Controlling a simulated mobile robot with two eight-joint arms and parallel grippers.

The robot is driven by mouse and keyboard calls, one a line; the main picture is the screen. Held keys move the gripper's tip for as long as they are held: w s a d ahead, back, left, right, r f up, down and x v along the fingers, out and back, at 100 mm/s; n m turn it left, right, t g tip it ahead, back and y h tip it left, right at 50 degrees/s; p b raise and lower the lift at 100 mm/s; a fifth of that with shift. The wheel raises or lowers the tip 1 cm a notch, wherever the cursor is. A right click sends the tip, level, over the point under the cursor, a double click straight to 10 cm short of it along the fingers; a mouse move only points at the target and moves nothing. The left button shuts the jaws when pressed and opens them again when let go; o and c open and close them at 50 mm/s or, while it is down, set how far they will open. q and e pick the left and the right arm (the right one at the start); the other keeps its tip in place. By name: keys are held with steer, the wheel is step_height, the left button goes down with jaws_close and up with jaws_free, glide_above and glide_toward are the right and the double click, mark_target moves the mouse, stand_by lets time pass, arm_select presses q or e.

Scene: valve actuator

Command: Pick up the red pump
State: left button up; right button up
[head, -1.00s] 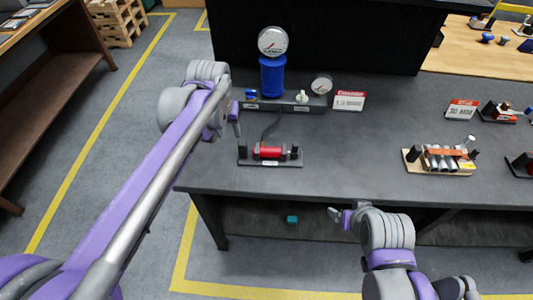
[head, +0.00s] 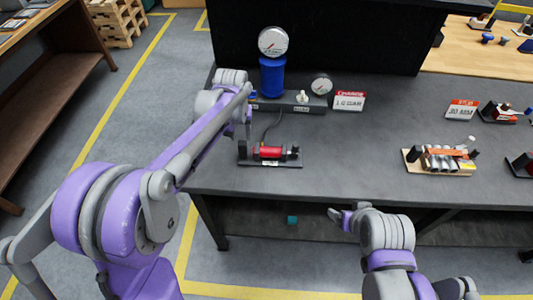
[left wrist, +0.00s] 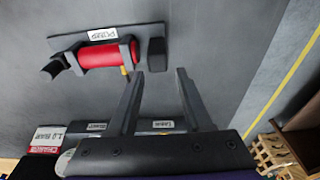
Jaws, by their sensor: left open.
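The red pump (head: 270,152) lies on its side in a black stand (head: 285,164) near the front edge of the dark workbench. In the left wrist view the red pump (left wrist: 105,55) is at the upper left, with a "PUMP" label on the stand behind it. My left gripper (head: 248,130) is beside and above the pump's left end. Its two fingers (left wrist: 157,73) are spread and empty; the pump lies outside them, to the left in that view. My right gripper (head: 337,215) is low in front of the bench, away from the pump; its fingers are too small to read.
A blue cylinder (head: 272,77) with a gauge on top stands on a base behind the pump, beside a smaller gauge (head: 321,84) and a pressure sign (head: 349,101). A tray of silver cylinders (head: 438,160) is to the right. The bench between is clear.

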mark_target(242, 142)
arm_select(q)
step_height(242, 142, down, 5)
steer(key=shift+d+r, duration=0.1)
steer(key=shift+d, duration=0.05)
jaws_close()
steer(key=shift+r, duration=0.1)
stand_by(1.4)
